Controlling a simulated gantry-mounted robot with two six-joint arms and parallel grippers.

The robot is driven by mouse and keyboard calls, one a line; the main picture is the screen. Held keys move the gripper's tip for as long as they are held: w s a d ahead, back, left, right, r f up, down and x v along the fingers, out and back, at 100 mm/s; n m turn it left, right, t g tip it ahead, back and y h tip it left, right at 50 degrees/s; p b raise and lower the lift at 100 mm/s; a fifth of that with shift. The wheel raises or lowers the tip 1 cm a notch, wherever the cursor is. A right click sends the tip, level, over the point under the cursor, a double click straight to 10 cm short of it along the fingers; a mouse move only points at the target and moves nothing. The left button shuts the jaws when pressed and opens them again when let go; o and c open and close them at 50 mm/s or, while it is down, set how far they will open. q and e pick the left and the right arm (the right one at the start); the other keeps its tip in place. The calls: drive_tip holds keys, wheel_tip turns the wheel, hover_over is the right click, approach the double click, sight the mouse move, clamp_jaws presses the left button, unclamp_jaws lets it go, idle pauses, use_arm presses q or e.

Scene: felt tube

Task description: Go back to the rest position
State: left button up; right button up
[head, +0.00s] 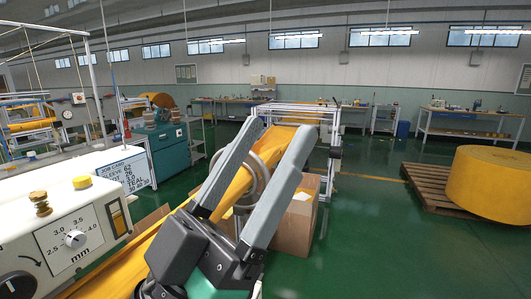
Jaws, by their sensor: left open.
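My left gripper (274,130) is large in the middle of the head view, coming up from the bottom edge. Its two long grey fingers are spread apart and I see nothing held between them. The orange felt (128,246) runs behind the gripper, from the lower left toward a metal frame (330,125) farther back. A grey metal ring (262,178) shows between the fingers, beside or around the felt; I cannot tell which. The gripper hides part of the felt and ring. My right gripper is out of view.
A white machine panel (40,238) with a mm dial (75,239) stands at the left, with a job card (122,170) behind it. A cardboard box (293,228) stands behind the fingers. A large yellow roll (490,183) sits on a wooden pallet (428,184).

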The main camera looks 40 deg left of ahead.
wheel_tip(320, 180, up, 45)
drive_tip(key=p, duration=4.5)
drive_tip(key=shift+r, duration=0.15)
